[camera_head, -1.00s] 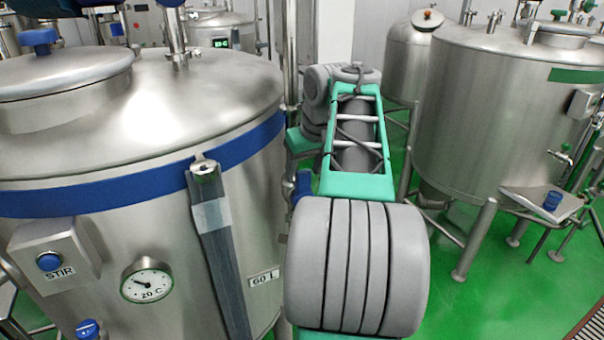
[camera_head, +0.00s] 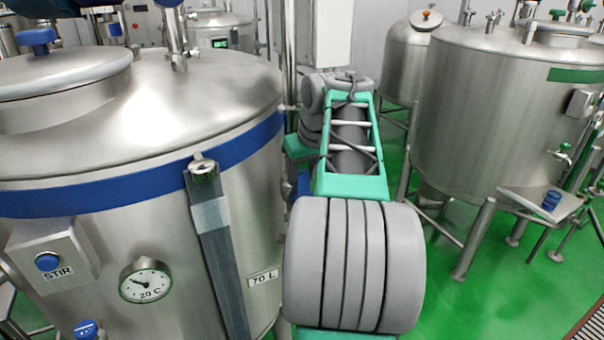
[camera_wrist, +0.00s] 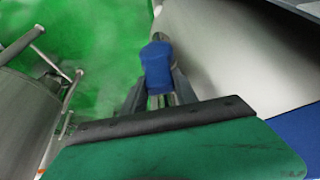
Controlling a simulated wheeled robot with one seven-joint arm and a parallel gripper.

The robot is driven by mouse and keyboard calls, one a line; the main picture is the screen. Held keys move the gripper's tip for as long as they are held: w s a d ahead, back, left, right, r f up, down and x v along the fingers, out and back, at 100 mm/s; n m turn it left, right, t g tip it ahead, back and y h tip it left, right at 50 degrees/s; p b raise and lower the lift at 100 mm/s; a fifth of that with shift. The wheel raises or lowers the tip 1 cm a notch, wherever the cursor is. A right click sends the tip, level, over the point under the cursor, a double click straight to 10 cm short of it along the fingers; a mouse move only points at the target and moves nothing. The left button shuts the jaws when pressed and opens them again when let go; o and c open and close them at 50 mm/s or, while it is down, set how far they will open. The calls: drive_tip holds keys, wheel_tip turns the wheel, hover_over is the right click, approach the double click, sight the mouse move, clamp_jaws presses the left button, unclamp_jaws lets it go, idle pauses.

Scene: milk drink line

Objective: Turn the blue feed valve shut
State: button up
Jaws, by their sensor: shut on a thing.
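The blue feed valve handle (camera_wrist: 157,66) shows in the wrist view, beside the wall of the blue-banded steel tank. My gripper (camera_wrist: 158,92) is shut on this handle, with a finger on either side of it. In the head view my arm hides the gripper and most of the valve. The blue-banded tank (camera_head: 130,260) fills the left of the head view.
The tank front carries a STIR button box (camera_head: 52,250) and a dial gauge (camera_head: 145,281) marked 20 C. A second steel tank (camera_head: 490,120) on legs stands at the right, with a small shelf (camera_head: 540,203) holding a blue cup. Green floor (camera_head: 480,300) lies open between.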

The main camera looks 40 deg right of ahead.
clamp_jaws()
idle(0.6)
